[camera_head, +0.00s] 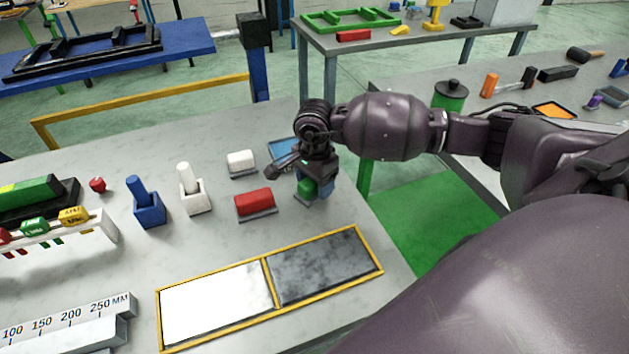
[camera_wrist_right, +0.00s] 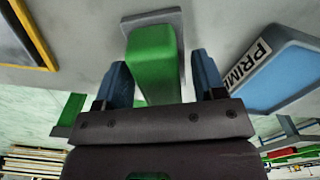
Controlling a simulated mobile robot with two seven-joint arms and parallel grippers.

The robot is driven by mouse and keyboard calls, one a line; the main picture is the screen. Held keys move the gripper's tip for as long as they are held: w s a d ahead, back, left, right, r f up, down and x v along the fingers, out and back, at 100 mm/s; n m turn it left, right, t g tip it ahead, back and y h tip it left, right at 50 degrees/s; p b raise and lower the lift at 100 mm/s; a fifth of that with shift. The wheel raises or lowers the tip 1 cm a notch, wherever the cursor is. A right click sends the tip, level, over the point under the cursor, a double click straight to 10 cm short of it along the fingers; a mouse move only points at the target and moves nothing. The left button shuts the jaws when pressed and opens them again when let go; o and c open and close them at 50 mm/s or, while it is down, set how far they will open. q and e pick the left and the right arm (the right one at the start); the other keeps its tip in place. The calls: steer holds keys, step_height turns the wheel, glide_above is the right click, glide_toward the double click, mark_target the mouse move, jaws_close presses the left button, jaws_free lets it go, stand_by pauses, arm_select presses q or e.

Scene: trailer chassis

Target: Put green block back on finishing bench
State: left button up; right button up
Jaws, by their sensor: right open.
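The green block (camera_head: 306,188) stands on the grey bench (camera_head: 120,265), at the right of the red and white blocks. In the right wrist view the green block (camera_wrist_right: 152,58) rests on a small grey plate (camera_wrist_right: 150,17). My right gripper (camera_head: 312,190) is over the green block, and its blue fingers (camera_wrist_right: 152,78) are open with one on each side of it. Clear gaps show between the block and the fingers. The gripper hides much of the block in the head view. My left gripper is not in view.
A red block (camera_head: 254,201) and a white block (camera_head: 241,160) lie on grey plates to the left. A blue tray marked PRIM (camera_wrist_right: 275,65) is close beside the right gripper. A yellow-framed panel (camera_head: 320,266) lies in front. Blue and white holders stand farther left.

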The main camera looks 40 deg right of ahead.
step_height(320, 180, up, 12)
steer(key=shift+r, duration=0.15)
stand_by(0.4)
steer(key=shift+s, duration=0.1)
stand_by(0.4)
